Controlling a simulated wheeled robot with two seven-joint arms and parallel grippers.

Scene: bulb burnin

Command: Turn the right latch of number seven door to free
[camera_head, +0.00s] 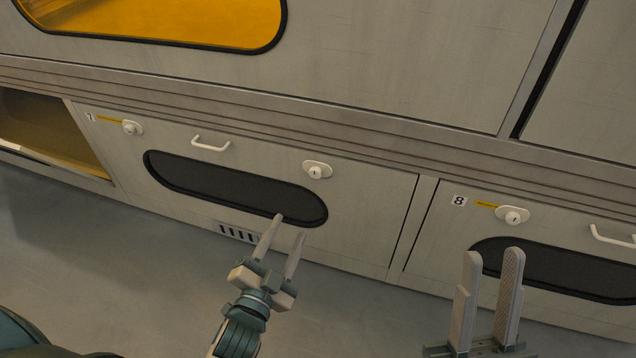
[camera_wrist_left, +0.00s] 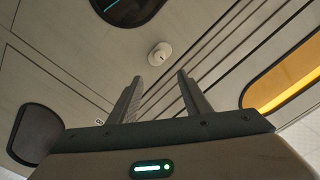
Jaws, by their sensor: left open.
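The number seven door (camera_head: 360,215) is the low panel marked 7 at its left end, with a dark oblong window. Its right latch (camera_head: 318,170) is a white oval plate with a round knob, right of the handle; the slot is too small to read its setting. The latch also shows in the left wrist view (camera_wrist_left: 159,54), beyond the fingertips. My left gripper (camera_head: 290,226) is open and empty, below the latch and in front of the window's lower right end, apart from the latch. My right gripper (camera_head: 493,256) is open and empty in front of the number eight door.
The seven door's left latch (camera_head: 132,128) and white handle (camera_head: 211,143) lie to the left. The number eight door (camera_head: 430,245) has its own latch (camera_head: 513,216) and handle (camera_head: 612,236). An open compartment (camera_head: 45,130) is at far left. The grey floor is clear.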

